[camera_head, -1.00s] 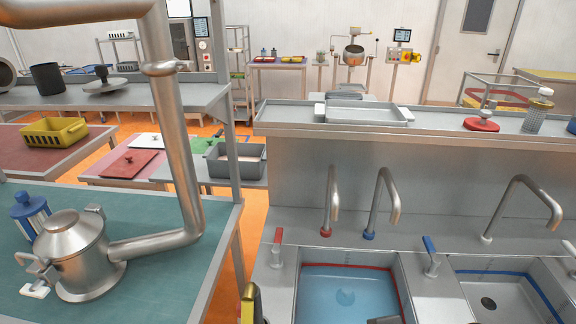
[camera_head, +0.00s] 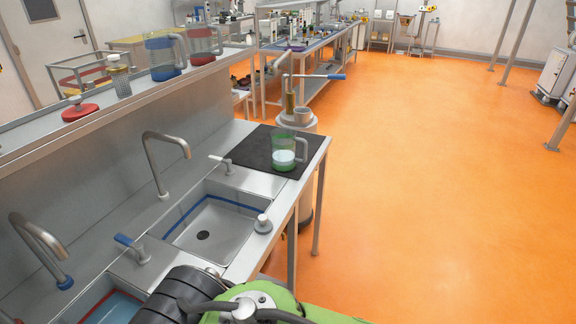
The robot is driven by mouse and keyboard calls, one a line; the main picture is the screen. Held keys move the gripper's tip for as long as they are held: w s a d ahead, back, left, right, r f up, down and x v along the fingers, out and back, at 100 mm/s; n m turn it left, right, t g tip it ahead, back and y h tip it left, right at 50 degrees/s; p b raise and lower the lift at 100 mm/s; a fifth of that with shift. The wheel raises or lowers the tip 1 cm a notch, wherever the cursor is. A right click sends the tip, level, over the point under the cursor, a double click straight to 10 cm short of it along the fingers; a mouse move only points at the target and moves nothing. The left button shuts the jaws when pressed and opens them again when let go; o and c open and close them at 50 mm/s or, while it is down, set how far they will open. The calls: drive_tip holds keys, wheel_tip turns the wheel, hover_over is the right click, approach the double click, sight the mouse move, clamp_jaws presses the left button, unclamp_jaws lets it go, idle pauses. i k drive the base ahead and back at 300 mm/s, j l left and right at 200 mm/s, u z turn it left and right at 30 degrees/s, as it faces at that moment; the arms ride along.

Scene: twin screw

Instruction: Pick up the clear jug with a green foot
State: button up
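The clear jug with a green foot (camera_head: 284,148) stands upright on a black mat (camera_head: 248,148) at the right end of the steel sink counter. Its handle faces right, and something pale shows low inside it. My gripper cannot be made out. Only green and black parts of my own arm show along the bottom edge, well in front of the jug and apart from it.
A sink basin (camera_head: 205,228) and taps lie left of the mat. A grey post with a long blue-handled lever (camera_head: 335,77) rises behind the jug. Jugs with blue (camera_head: 163,58) and red (camera_head: 204,45) parts stand on the upper shelf. Open orange floor (camera_head: 440,200) lies right.

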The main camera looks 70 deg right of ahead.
sight(290, 151)
drive_tip(key=l+z, duration=0.1)
drive_tip(key=z, duration=0.3)
drive_tip(key=l+z, duration=0.1)
drive_tip(key=z, duration=0.35)
drive_tip(key=k+l+z, duration=0.1)
drive_tip(key=z, duration=0.3)
drive_tip(key=l+z, duration=0.15)
drive_tip(key=z, duration=0.3)
drive_tip(key=l+z, duration=0.1)
drive_tip(key=z, duration=0.3)
drive_tip(key=u, duration=2.45)
drive_tip(key=l+z, duration=0.1)
drive_tip(key=z, duration=2.35)
drive_tip(key=i+l+u, duration=0.1)
drive_tip(key=u, duration=0.2)
drive_tip(key=i, duration=0.05)
